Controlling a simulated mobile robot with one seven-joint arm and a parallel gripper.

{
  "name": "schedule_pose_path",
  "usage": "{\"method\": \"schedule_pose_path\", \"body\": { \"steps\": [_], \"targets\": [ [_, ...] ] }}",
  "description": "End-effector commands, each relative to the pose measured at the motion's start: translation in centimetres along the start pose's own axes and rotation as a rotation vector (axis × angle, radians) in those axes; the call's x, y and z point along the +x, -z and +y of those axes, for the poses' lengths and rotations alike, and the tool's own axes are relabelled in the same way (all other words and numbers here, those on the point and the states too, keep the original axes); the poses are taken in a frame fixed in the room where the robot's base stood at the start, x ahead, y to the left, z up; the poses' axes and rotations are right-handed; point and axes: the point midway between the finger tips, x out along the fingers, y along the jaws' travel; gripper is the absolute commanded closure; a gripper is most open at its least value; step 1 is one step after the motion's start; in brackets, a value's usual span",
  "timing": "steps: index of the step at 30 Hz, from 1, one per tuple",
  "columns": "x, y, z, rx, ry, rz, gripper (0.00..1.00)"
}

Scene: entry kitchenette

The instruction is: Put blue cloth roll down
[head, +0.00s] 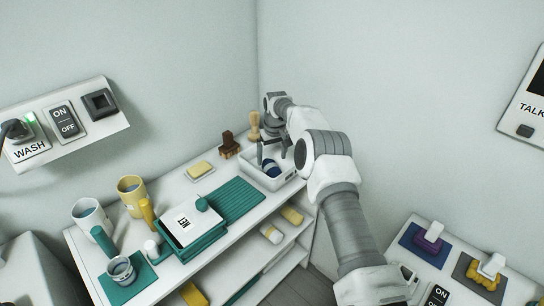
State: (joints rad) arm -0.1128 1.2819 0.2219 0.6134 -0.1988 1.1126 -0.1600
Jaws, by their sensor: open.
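The blue cloth roll (272,169) lies in a small white open-topped bin (287,178) at the far right end of the white counter. It shows dark blue with a pale band. My gripper (272,156) is directly above the bin, pointing down, with its fingers apart around or just over the roll. I cannot tell whether the fingers touch the roll. My arm and wrist cover part of the bin's right side.
A brown block (229,146) and a wooden brush (255,127) stand behind the bin. Rolls lie on the shelf below.

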Motion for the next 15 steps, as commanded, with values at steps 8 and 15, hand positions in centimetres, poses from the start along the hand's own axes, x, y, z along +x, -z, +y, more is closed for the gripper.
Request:
{"method": "schedule_pose_path", "body": {
  "steps": [8, 15],
  "targets": [
    [-4.5, 0.2, 0.1, 0.0, -0.002, 0.004, 0.01],
    [-9.8, 0.2, 0.0, 0.0, -0.001, 0.004, 0.01]
  ]
}}
